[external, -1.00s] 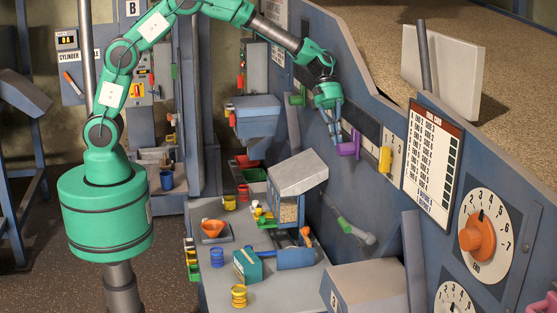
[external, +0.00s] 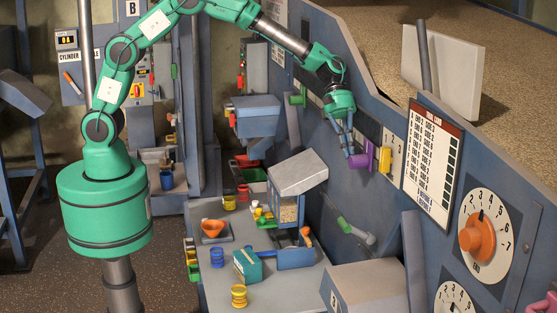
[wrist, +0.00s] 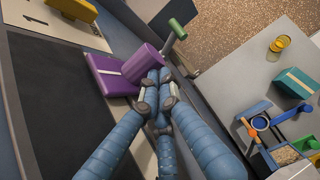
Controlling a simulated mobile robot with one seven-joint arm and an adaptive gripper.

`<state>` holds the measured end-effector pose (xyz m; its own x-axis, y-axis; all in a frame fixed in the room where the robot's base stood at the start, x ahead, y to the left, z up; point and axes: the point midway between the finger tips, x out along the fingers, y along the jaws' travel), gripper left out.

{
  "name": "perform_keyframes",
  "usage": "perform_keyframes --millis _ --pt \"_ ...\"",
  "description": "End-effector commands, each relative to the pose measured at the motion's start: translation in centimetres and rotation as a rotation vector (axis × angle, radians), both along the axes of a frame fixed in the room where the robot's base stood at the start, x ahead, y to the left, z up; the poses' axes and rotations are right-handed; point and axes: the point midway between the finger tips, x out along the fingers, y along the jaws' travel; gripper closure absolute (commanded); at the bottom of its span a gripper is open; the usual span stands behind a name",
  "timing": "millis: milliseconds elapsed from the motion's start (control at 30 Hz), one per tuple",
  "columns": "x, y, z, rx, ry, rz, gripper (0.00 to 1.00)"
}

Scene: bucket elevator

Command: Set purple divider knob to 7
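The purple divider knob (external: 362,160) sits in the dark slot of the sloping blue panel, just left of a yellow knob (external: 385,159). In the wrist view the purple knob (wrist: 137,66) stands out as a cylinder from a purple plate. My gripper (external: 349,153) is at its left side. In the wrist view my gripper's blue fingers (wrist: 157,78) are drawn together, their tips against or right beside the knob, not visibly around it. The scale reading at the purple knob cannot be made out.
A green knob (external: 298,99) is farther left along the panel. An orange dial (external: 477,240) is at right. The cluttered table (external: 290,285) lies below.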

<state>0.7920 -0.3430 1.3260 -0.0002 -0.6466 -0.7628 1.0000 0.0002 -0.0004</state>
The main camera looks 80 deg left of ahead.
Motion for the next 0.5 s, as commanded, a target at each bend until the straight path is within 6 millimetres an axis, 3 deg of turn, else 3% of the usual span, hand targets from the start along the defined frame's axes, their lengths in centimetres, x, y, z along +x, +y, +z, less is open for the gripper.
perform_keyframes --millis 267,500 --pt "0.0 1.4 0.4 0.0 0.0 0.0 1.0" --pt "0.1 4.5 1.5 0.0 -0.004 0.002 1.0"
